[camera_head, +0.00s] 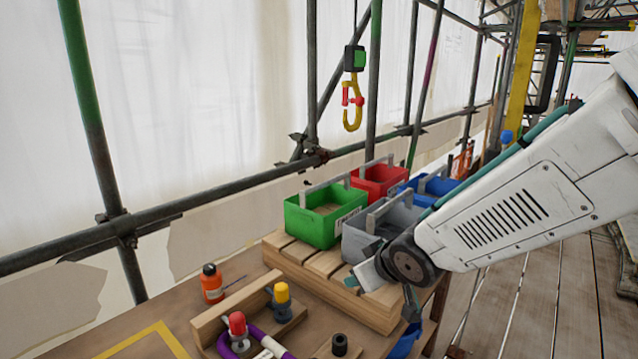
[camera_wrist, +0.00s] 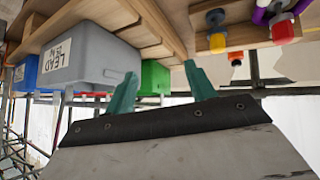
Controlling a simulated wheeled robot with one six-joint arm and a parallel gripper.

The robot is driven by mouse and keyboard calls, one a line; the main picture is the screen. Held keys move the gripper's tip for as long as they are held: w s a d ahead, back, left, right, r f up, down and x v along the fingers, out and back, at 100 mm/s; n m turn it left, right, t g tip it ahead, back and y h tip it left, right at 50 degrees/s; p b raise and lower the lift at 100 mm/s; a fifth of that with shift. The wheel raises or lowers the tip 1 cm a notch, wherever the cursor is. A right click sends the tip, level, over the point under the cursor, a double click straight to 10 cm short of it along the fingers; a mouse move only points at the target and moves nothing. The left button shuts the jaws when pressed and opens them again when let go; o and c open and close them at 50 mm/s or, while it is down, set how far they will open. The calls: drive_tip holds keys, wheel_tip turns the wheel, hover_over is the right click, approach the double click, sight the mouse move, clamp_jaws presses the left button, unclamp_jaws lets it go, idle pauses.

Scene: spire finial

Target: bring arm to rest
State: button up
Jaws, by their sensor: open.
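My white arm reaches in from the right in the head view, and its dark wrist joint is above the wooden bench's right part. My gripper (camera_wrist: 165,82) shows in the wrist view as two teal fingers standing well apart with nothing between them. The grey bin also shows in the head view (camera_head: 360,240), partly covered by my arm.
Green (camera_head: 315,228), red (camera_head: 372,182) and blue (camera_head: 440,186) bins stand on a slatted wooden platform (camera_head: 300,260). An orange bottle (camera_head: 212,285) and a wooden rack (camera_head: 240,303) are at the left. A yellow hook (camera_head: 352,118) hangs above. Scaffold poles line the back.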

drive_tip(key=s+d+r+m+g+h, duration=0.1)
drive_tip(key=s+d+r+m+h, duration=0.3)
drive_tip(key=d, duration=0.5)
drive_tip(key=s+d+r+m+g, duration=0.1)
drive_tip(key=s+d+r+g, duration=0.1)
drive_tip(key=s, duration=1)
drive_tip(key=s+d+r+m+g, duration=0.2)
drive_tip(key=s+d+g, duration=0.2)
drive_tip(key=s, duration=0.8)
drive_tip(key=shift+d+r+y, duration=0.15)
drive_tip(key=shift+d+y, duration=0.15)
drive_tip(key=shift+d, duration=0.9)
